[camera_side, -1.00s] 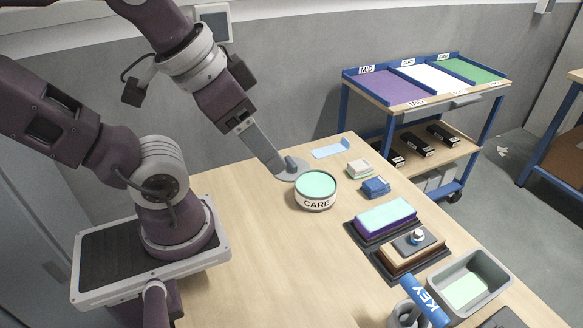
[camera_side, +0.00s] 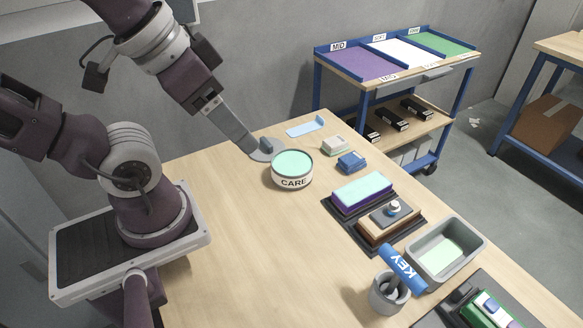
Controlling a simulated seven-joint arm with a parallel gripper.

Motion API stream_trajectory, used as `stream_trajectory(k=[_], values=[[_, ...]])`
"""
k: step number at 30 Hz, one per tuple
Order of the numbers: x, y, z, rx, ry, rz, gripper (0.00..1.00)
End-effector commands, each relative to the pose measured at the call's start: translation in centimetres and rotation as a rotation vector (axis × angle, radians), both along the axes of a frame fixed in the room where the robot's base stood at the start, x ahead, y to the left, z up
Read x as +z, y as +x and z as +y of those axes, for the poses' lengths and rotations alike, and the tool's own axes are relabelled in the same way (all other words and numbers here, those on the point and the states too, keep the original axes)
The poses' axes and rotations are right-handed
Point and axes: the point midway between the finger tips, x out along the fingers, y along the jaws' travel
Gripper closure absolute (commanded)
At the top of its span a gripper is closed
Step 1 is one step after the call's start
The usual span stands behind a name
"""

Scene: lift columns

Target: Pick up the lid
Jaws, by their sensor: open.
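The lid (camera_side: 268,150) is a flat grey disc with a dark upright grip on top. It lies behind and left of a round white tub (camera_side: 292,183) marked CARE with a mint-green top. The disc is partly hidden by my gripper and the tub. My gripper (camera_side: 252,149) comes down from the upper left, and its long grey finger ends at the lid's left side, close to the grip. It is open; I cannot tell whether it touches the lid or straddles the grip.
A blue item (camera_side: 352,162) and a purple-and-mint block (camera_side: 362,192) stand to the right. A trolley (camera_side: 390,62) stands behind. The table's left middle is clear.

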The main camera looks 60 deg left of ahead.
Motion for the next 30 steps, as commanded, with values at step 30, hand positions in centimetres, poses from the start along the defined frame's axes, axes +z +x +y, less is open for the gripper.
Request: stream_trajectory(k=[30], values=[[-11.2, 16.6, 19.2, 1.218, -0.330, 0.327, 0.59]])
